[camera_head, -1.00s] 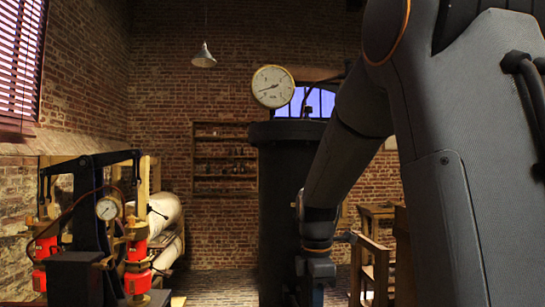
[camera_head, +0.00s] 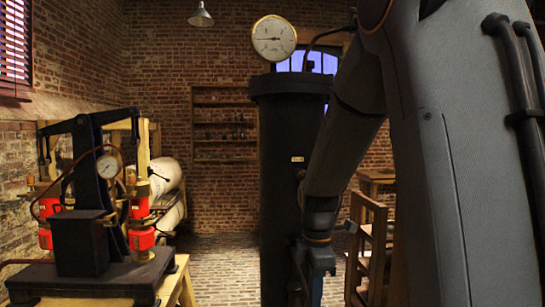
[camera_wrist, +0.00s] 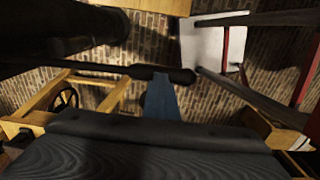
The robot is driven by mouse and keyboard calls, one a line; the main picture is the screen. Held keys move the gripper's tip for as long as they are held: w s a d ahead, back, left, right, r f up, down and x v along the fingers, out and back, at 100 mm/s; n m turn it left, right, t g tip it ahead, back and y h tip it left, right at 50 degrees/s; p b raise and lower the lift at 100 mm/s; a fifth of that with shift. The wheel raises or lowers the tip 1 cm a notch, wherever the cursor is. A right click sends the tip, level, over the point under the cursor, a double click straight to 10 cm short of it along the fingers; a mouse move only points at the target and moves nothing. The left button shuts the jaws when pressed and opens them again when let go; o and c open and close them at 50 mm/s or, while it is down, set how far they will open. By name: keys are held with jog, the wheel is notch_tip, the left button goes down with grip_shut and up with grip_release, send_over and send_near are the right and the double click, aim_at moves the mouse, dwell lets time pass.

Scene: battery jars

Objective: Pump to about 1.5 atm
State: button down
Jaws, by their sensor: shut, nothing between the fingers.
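The pump (camera_head: 88,210) stands at the left in the head view, with a dark upright frame, a rocking beam (camera_head: 95,122) on top and red cylinders (camera_head: 141,238). A small round gauge (camera_head: 107,166) is on its frame. A tall dark vessel (camera_head: 275,180) stands in the middle with a large white dial (camera_head: 274,38) above it. Its needle lies nearly level; the numbers are too small to read. My gripper shows in the wrist view (camera_wrist: 161,82), shut and empty. Its blue fingers end close to a dark rod (camera_wrist: 178,75); contact is unclear.
Wooden frames (camera_head: 366,245) stand right of the vessel. A pale cylinder (camera_head: 165,177) lies behind the pump. The brick floor (camera_head: 225,262) between pump and vessel is clear. My arm hides much of the right side.

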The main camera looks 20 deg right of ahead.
notch_tip(320, 180, down, 4)
jog(key=shift+r+b, duration=0.1)
jog(key=shift+b, duration=0.6)
notch_tip(320, 180, up, 14)
jog(key=p, duration=0.6)
jog(key=shift+f+p, duration=0.2)
jog(key=shift+p, duration=0.1)
notch_tip(320, 180, down, 14)
jog(key=b, duration=0.5)
jog(key=shift+r+b, duration=0.1)
jog(key=shift+b, duration=0.3)
notch_tip(320, 180, up, 14)
jog(key=p, duration=0.5)
jog(key=shift+p, duration=0.4)
dwell(0.8)
